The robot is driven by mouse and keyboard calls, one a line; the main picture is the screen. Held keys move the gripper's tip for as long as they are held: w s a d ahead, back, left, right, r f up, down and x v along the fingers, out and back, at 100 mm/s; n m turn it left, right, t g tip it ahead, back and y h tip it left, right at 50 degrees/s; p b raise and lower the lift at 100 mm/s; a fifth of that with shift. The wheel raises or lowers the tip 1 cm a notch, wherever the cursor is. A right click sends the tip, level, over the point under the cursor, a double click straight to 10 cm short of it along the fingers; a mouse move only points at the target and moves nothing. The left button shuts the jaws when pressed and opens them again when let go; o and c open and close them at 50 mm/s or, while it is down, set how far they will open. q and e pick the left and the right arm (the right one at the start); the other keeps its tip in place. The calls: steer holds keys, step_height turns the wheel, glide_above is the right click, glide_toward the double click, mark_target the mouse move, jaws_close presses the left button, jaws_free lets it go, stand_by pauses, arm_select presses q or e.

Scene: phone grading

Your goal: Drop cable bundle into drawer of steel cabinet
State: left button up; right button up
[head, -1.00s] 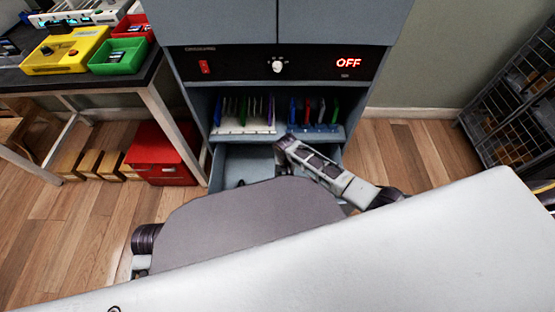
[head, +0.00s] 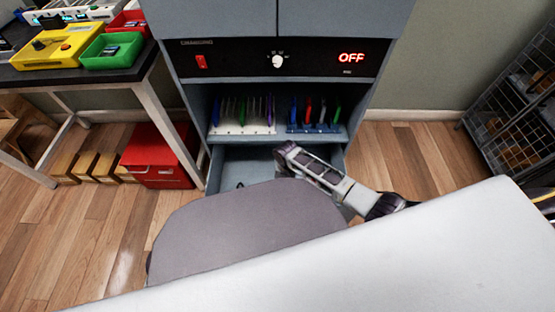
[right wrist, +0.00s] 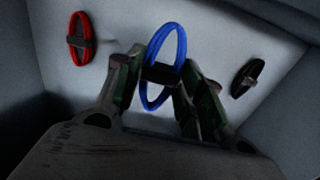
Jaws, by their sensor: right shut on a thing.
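The steel cabinet (head: 225,20) stands straight ahead with its lower drawer (head: 236,168) pulled open. My right arm reaches in from the right, and the gripper's fingertips are hidden in the head view. In the right wrist view my right gripper (right wrist: 160,73) is shut on the blue cable bundle (right wrist: 183,48) at its dark tie. The bundle is inside the drawer, above or at the pale floor; I cannot tell whether it touches. A red cable bundle (right wrist: 87,40) lies left of it and a black cable bundle (right wrist: 247,77) right of it. My left gripper is out of view.
Above the drawer, a shelf holds a white rack (head: 240,129) and a blue rack (head: 317,129) with coloured items. The control panel (head: 235,62) reads OFF. A red box (head: 160,158) stands left of the cabinet; a wire rack (head: 510,115) stands far right.

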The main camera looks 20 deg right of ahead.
mark_target(284, 182)
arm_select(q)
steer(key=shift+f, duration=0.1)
arm_select(e)
steer(key=shift+f, duration=0.1)
